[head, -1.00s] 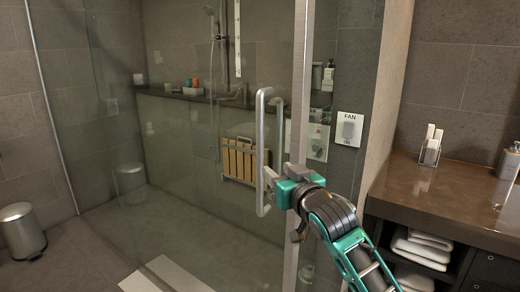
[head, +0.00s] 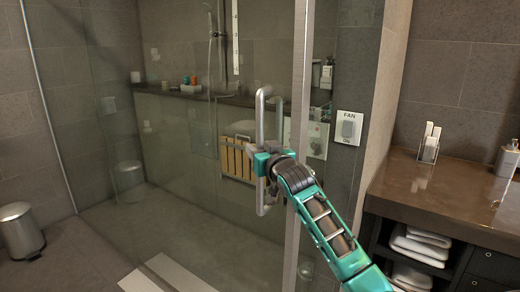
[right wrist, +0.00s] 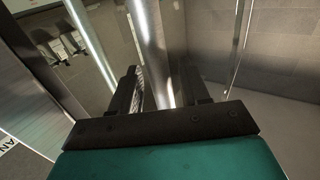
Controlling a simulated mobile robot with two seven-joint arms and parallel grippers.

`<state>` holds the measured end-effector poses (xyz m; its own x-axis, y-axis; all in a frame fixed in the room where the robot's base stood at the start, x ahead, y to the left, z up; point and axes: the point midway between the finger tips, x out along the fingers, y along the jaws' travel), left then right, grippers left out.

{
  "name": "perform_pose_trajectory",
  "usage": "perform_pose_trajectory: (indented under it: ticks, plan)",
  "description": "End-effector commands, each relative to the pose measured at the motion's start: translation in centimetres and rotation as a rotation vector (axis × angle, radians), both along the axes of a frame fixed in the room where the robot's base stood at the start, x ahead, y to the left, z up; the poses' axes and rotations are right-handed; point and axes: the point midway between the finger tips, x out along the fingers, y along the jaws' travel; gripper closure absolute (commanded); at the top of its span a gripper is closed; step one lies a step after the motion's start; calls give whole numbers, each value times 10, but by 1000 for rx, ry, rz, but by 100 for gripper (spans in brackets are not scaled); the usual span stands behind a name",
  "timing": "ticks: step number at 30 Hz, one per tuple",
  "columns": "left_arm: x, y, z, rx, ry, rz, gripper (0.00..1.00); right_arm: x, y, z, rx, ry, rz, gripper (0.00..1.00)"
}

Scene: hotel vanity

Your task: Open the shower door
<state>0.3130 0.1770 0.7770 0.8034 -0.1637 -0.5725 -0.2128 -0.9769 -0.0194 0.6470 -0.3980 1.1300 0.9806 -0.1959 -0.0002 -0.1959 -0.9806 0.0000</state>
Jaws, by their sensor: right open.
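The glass shower door (head: 180,190) stands at the centre left of the head view, with a metal edge post (head: 298,90) on its right. A vertical silver handle (head: 261,108) is fixed to the glass beside that post. My right gripper (head: 254,149) is at the handle's middle. In the right wrist view the handle bar (right wrist: 152,50) runs between the two dark fingers of my right gripper (right wrist: 158,88). The fingers are apart, with the bar between them; I cannot tell whether either touches it. My left gripper is not in view.
A counter (head: 420,192) with a soap bottle (head: 507,160) and folded towels (head: 420,245) below stands at the right. A fan switch (head: 348,128) is on the wall beside the post. A bin (head: 20,230) stands on the floor at the left.

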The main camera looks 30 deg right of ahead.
Motion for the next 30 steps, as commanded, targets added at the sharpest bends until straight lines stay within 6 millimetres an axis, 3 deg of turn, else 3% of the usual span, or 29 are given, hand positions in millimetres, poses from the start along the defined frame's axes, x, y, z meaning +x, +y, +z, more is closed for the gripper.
perform_pose_trajectory:
  ticks: [11,25,30]
  plan:
    - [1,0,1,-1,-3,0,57,4,0,0,0,0,1,54]
    - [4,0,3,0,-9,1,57,4,0,0,0,0,1,98]
    - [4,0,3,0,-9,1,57,4,0,0,0,0,1,100]
